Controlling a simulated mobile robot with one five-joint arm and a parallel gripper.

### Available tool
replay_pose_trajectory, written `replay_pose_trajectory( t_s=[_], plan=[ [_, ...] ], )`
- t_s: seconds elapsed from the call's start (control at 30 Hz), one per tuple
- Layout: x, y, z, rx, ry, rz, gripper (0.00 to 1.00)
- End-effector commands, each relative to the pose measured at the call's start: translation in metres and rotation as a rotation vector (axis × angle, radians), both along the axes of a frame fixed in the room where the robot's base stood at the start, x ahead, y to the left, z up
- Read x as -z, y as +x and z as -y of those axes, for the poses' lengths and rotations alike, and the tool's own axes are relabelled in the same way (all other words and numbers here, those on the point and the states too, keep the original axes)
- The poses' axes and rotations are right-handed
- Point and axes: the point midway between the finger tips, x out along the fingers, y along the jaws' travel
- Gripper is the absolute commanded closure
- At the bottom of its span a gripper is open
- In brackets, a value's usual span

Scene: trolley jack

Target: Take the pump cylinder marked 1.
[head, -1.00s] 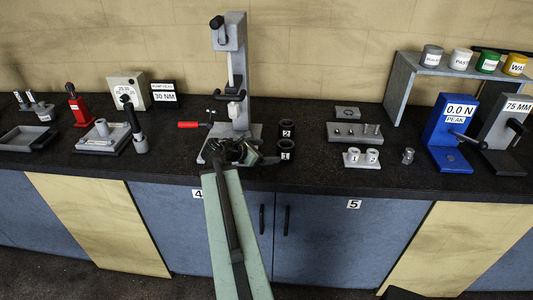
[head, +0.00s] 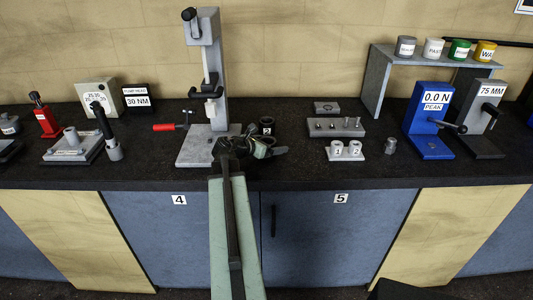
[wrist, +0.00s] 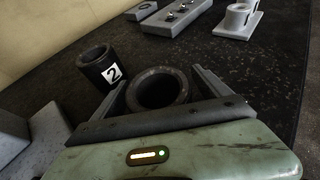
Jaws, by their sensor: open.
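A black, open-topped pump cylinder (wrist: 158,92) stands between the jaws of my gripper (wrist: 160,80) in the wrist view. Its label is not visible there. My gripper is open, with one finger on each side of the cylinder; I cannot tell whether they touch it. A second black cylinder, marked 2 (wrist: 98,68), stands outside the jaws to the left. In the head view, cylinder 2 (head: 267,126) is behind my gripper (head: 268,150), which hides most of the front cylinder.
A grey press stand (head: 207,145) rises left of my gripper, with a red-handled tool (head: 165,127) beside it. To the right are a small white holder with pieces marked 1 and 2 (head: 346,156) and a grey block with pins (head: 336,128). Black worktop is clear between.

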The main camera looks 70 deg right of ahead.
Motion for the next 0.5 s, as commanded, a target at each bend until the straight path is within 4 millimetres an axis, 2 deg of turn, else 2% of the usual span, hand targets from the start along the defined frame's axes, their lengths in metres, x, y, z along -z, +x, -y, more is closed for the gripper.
replay_pose_trajectory(
  t_s=[0.2,0.5],
  plan=[
    [0.0006,-0.0007,0.0023,-0.002,0.0,0.001,0.13],
    [0.0007,0.0,0.0018,-0.002,0.001,0.001,0.97]
  ],
)
